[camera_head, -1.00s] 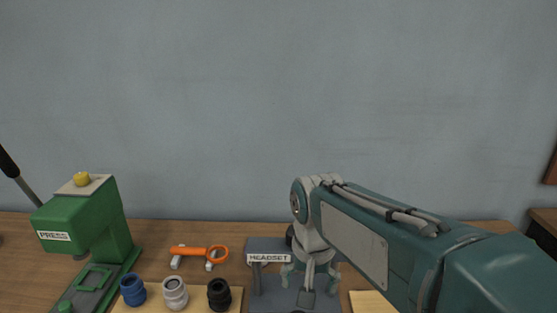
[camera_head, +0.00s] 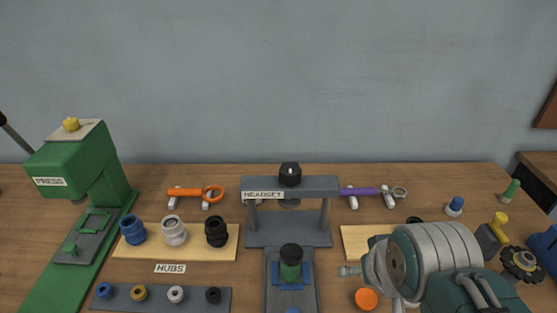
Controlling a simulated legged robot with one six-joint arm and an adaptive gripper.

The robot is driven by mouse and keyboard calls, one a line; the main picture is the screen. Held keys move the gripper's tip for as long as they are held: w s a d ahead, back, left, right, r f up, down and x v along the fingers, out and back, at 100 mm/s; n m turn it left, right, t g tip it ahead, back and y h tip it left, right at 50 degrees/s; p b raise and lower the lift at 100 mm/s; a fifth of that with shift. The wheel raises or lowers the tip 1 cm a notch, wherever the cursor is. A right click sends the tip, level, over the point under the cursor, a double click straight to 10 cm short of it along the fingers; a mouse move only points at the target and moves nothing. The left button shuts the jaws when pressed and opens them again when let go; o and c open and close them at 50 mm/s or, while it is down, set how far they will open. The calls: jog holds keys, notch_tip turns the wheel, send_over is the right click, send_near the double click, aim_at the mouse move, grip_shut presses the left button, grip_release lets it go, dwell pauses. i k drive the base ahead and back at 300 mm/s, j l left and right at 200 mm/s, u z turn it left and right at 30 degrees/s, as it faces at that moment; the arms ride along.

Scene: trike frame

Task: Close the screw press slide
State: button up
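The grey screw press (camera_head: 262,233) labelled HEADSET stands mid-bench, with a black knob (camera_head: 290,174) on its crossbar. Its grey slide (camera_head: 305,294) is pulled out toward me, in front of the frame. A green cylinder with a black top (camera_head: 291,262) stands upright on the slide. A blue piece shows at the slide's near end, cut by the picture edge. My arm's rounded wrist is at the lower right, to the right of the slide and apart from it. My gripper's fingers are hidden or cut off, so their opening cannot be told.
A green press (camera_head: 75,175) labelled PRESS stands at left. A hubs board (camera_head: 195,247) and a grey tray (camera_head: 225,300) with small rings lie between the presses. Orange (camera_head: 190,192) and purple (camera_head: 360,191) tools rest behind. An orange disc (camera_head: 366,299) lies right of the slide.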

aim_at(299, 297)
jog(key=k, duration=0.55)
jog(key=l+u, duration=0.15)
jog(key=u, duration=1.25)
jog(key=k+l+u, duration=0.1)
jog(key=l+u, duration=0.15)
jog(key=l, duration=0.3)
